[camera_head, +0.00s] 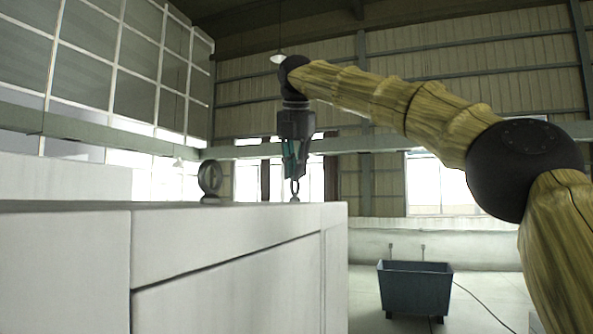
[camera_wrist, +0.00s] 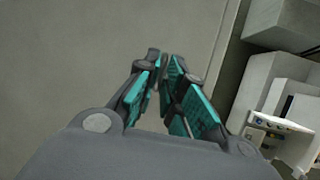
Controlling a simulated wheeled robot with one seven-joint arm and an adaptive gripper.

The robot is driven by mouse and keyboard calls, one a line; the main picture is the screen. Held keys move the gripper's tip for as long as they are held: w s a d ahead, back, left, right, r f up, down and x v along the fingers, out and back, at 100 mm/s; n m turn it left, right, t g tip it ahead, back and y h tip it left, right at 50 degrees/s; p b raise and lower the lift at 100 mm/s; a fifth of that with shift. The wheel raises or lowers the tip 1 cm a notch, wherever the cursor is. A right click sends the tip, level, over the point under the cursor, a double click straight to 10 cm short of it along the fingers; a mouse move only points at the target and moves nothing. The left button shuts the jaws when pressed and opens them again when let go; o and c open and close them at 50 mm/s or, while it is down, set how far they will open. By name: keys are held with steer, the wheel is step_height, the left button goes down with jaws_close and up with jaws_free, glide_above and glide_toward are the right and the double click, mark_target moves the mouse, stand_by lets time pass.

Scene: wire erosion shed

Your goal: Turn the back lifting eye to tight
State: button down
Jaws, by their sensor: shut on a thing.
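The back lifting eye (camera_head: 295,199) is a small grey ring on a round foot, upright on the top of the white machine cabinet (camera_head: 235,260), near its far right edge. My gripper (camera_head: 295,177) points straight down from above, its teal-padded fingers shut on the upper part of the ring. In the wrist view, my gripper (camera_wrist: 160,62) has its fingertips close together over the plain grey top, and they hide the eye. How tight the eye sits cannot be told.
A second, larger-looking lifting eye (camera_head: 209,181) stands upright on the cabinet top to the left, apart from my gripper. A dark bin (camera_head: 415,288) stands on the floor at right. White equipment (camera_wrist: 285,95) lies beyond the cabinet edge in the wrist view.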

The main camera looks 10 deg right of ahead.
steer(key=shift+m, duration=0.3)
steer(key=c, duration=1.5)
jaws_free()
steer(key=shift+w, duration=0.15)
steer(key=shift+c, duration=0.2)
steer(key=v, duration=1.2)
steer(key=shift+f, duration=0.1)
